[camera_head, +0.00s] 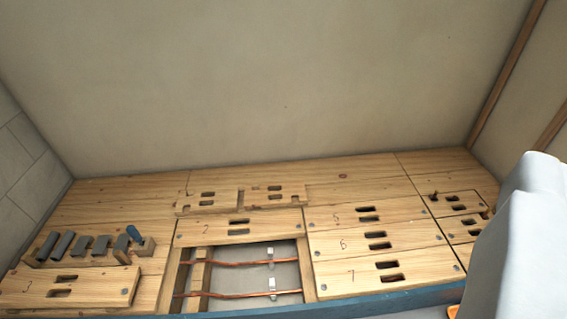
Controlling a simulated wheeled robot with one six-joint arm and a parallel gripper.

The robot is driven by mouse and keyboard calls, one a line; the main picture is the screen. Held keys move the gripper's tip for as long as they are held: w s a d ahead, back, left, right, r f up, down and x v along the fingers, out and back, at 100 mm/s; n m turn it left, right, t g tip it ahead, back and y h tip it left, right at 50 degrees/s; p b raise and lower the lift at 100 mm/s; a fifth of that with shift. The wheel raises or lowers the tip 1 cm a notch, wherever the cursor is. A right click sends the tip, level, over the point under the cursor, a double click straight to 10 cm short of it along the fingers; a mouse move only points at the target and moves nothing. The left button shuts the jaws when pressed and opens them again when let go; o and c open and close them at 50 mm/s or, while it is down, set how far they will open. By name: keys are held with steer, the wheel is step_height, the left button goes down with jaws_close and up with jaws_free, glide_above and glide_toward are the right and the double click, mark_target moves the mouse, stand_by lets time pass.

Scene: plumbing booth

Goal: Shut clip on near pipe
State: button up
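Two copper pipes run left to right in the opening in the wooden floor. The near pipe (235,296) lies close to the front edge, and the far pipe (230,263) lies behind it. A small pale clip (272,284) stands at the near pipe, right of the middle of the opening. A similar clip (270,252) is at the far pipe. Both are too small to tell whether they are open or shut. My gripper's fingers are not in view.
Numbered boards with hand slots surround the opening, including board 2 (215,230) and board 7 (350,273). A loose board (95,288) and a rack of grey pieces (50,262) sit at left. A white shape, probably mine, covers the lower right.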

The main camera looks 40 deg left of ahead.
steer(key=w+a+f+n+g+y, duration=0.15)
steer(key=w+a+f+g, duration=0.25)
steer(key=w+a+f, duration=0.55)
steer(key=w+a+f+n+g+y, duration=0.1)
steer(key=w+a+f+n+g, duration=0.3)
steer(key=w+f, duration=0.9)
steer(key=w+a+f+g, duration=0.2)
steer(key=w+a+f, duration=0.1)
steer(key=a+f, duration=0.55)
steer(key=w+a+f+g, duration=0.25)
steer(key=a+f, duration=0.25)
steer(key=f, duration=0.6)
steer(key=n+g+h, duration=0.3)
steer(key=g, duration=0.2)
glide_above(272, 281)
step_height(272, 281, down, 36)
steer(key=shift+y, duration=0.25)
step_height(272, 281, down, 16)
steer(key=shift+a+f, duration=0.1)
steer(key=shift+f, duration=0.1)
